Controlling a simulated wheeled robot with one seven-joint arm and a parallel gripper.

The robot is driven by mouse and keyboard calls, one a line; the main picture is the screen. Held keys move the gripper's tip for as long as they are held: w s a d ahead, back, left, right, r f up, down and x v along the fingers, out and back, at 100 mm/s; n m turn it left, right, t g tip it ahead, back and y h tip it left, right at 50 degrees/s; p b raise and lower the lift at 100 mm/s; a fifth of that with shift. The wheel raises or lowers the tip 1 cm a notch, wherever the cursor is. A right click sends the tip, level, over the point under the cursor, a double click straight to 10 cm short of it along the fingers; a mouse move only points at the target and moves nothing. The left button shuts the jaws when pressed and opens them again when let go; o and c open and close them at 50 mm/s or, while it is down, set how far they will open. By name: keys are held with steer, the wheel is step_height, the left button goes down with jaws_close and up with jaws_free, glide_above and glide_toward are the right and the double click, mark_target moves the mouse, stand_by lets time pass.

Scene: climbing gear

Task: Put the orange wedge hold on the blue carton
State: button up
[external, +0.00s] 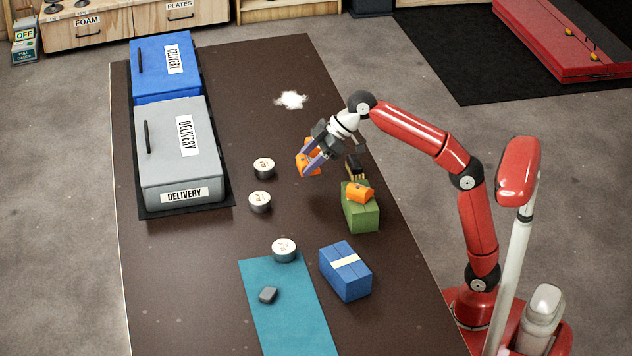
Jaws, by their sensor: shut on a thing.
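My gripper (309,163) is over the middle of the dark table, its fingers shut on an orange piece, which I take to be the orange wedge hold (301,157). The fingers partly cover it, and I cannot tell how far it is above the table. The blue carton (344,271), with a cream band across its top, stands near the front right of the table. Its top is bare. My gripper is behind and a little left of it, well apart.
A green carton (361,216) with another orange hold (358,193) on top stands between. A dark brush-like thing (354,166) is behind it. Round tins (264,168) stand left. A teal mat (287,318) holds a grey piece (268,295). Grey (165,150) and blue (150,65) delivery boxes stand far left.

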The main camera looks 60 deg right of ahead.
mark_target(308, 160)
step_height(308, 160, up, 13)
steer(key=p, duration=0.7)
steer(key=shift+r+p, duration=0.2)
steer(key=shift+p, duration=0.2)
